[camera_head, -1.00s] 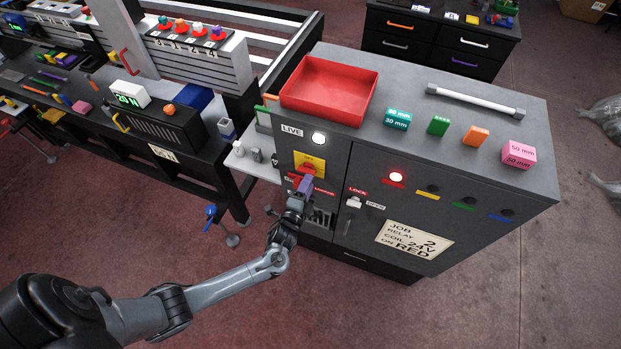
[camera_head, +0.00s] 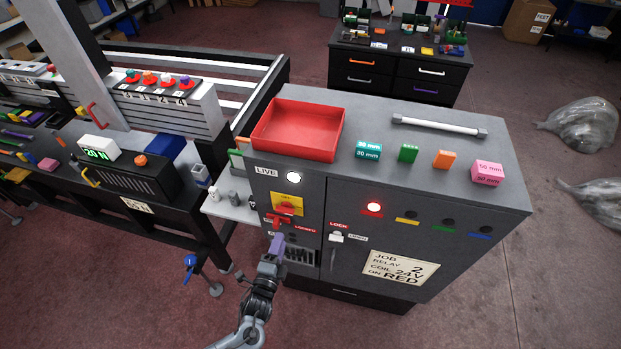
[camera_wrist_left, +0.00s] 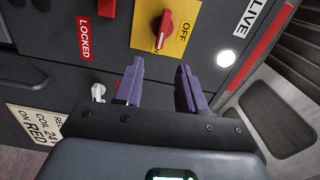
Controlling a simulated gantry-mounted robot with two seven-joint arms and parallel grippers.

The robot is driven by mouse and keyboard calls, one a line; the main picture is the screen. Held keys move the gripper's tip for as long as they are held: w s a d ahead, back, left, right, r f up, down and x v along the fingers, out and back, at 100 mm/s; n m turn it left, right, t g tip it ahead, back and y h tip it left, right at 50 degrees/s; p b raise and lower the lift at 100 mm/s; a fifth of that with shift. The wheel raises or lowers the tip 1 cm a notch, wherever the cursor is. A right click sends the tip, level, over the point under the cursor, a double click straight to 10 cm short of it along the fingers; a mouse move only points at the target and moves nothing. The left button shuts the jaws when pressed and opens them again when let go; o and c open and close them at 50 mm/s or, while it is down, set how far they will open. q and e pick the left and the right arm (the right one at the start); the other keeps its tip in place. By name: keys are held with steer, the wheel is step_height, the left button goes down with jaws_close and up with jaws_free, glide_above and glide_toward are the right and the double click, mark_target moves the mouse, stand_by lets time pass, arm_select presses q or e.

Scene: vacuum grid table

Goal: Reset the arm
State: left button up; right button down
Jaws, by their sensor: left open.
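My left gripper (camera_head: 277,243) has purple fingers and stands in front of the lower left of the grey cabinet's front. In the left wrist view its two fingers (camera_wrist_left: 160,76) are apart, with nothing between them. Beyond the fingers is the red rotary switch (camera_wrist_left: 164,30) on a yellow plate marked OFF; it also shows in the head view (camera_head: 287,205). The fingertips appear apart from the switch. A red part (camera_wrist_left: 106,8) is next to the LOCKED label (camera_wrist_left: 84,38). My right gripper is not in view.
The cabinet (camera_head: 455,265) carries a red tray (camera_head: 297,130), several coloured blocks and a white bar handle (camera_head: 438,126) on top. A workbench (camera_head: 110,195) stands left.

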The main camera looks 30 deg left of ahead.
arm_select(q)
steer(key=s+d+r+n+g+h+p, duration=0.2)
steer(key=s+d+r+n+g+p, duration=0.1)
steer(key=s, duration=0.7)
steer(key=s+d+r+n+g+h+p, duration=0.3)
steer(key=s+d+r+n+g, duration=0.3)
steer(key=s+r+n+g, duration=0.2)
step_height(320, 180, up, 4)
steer(key=s+g, duration=0.2)
steer(key=shift+n+g, duration=0.3)
steer(key=shift+s+f, duration=0.1)
